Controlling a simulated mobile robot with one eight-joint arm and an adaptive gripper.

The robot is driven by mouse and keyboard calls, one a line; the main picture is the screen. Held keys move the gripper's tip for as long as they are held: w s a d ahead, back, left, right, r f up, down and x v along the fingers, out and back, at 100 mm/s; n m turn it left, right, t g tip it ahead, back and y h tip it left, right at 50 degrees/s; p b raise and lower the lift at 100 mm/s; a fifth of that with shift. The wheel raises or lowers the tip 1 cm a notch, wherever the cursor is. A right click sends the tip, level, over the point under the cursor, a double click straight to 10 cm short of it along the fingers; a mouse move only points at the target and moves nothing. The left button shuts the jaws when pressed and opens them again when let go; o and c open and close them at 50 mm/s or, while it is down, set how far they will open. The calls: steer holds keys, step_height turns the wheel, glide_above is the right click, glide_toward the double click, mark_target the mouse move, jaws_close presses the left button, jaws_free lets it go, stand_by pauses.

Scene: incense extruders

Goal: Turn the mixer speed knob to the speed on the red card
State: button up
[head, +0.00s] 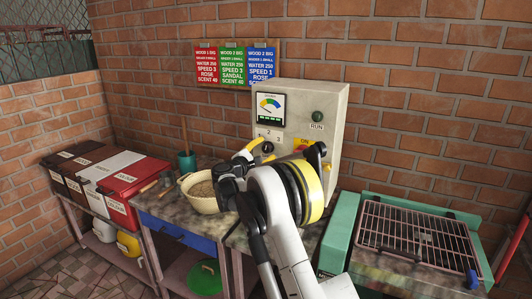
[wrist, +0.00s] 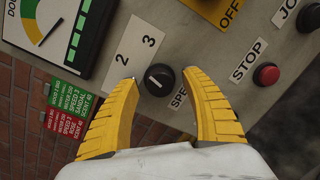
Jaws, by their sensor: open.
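The black mixer speed knob (wrist: 158,79) has a white mark whose exact heading I cannot make out. The labels 2 (wrist: 122,59) and 3 (wrist: 148,41) lie beside it; the 1 is not visible in the wrist view. My gripper (wrist: 160,76) is open and empty, its yellow fingers on either side of the knob and apart from it. In the head view my gripper (head: 252,152) is in front of the mixer control box (head: 335,105). The red card (head: 206,63) hangs on the wall; its speed line appears to read SPEED 3, in small lettering.
Green (head: 233,64) and blue (head: 262,65) cards hang beside the red one. The stop button (wrist: 266,75) is right of the knob in the wrist view. A mixing bowl (head: 203,204) stands on the bench below, and a green-framed rack (head: 415,235) stands at right.

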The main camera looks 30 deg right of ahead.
steer(key=shift+w+d, duration=0.2)
steer(key=shift+d, duration=0.05)
jaws_close()
steer(key=shift+r+m, duration=0.1)
steer(key=shift+m, duration=0.2)
steer(key=shift+m+y+p, duration=0.3)
steer(key=shift+m+p, duration=0.45)
steer(key=shift+m, duration=1.85)
jaws_free()
